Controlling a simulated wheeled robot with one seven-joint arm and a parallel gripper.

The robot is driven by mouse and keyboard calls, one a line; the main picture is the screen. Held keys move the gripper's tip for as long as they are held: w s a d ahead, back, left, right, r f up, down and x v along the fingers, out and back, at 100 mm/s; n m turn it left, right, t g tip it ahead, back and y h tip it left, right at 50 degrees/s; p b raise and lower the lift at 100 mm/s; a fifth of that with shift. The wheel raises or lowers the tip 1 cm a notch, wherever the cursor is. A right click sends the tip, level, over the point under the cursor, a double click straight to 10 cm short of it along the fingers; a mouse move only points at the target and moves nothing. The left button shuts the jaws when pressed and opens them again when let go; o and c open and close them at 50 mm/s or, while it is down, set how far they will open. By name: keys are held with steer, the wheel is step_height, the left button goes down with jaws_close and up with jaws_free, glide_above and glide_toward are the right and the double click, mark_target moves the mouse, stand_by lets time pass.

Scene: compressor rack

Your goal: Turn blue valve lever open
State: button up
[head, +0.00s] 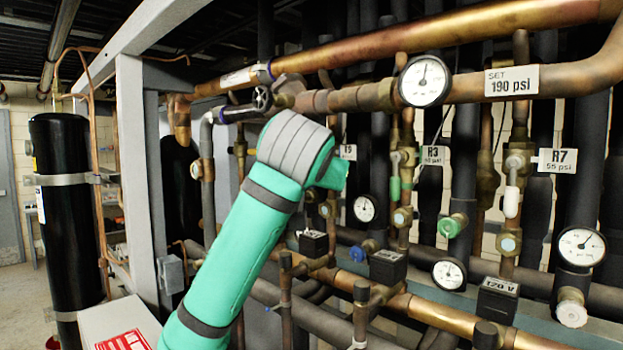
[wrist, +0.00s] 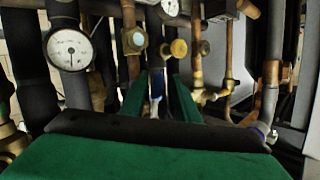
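In the wrist view a narrow blue-and-white piece, which looks like the blue valve lever (wrist: 156,104), stands upright between the two green fingers of my gripper (wrist: 158,88). The fingers are apart, one on each side of it. I cannot tell whether either finger touches it. In the head view my green arm reaches up and right to the pipe rack, and my gripper's teal body (head: 335,175) shows only in part. Its fingertips and the lever between them are hidden there. Brass valve parts (wrist: 179,48) sit just beyond the fingers.
A white gauge (wrist: 68,48) is left of the fingers. In the head view a blue round cap (head: 357,254), a green lever (head: 395,190) and a white lever (head: 511,202) sit right of my arm. Black boxes (head: 388,267) and copper pipes crowd below. A grey post (head: 137,180) stands left.

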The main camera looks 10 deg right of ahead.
steer(key=shift+d+r, duration=0.15)
steer(key=shift+d, duration=0.2)
stand_by(0.3)
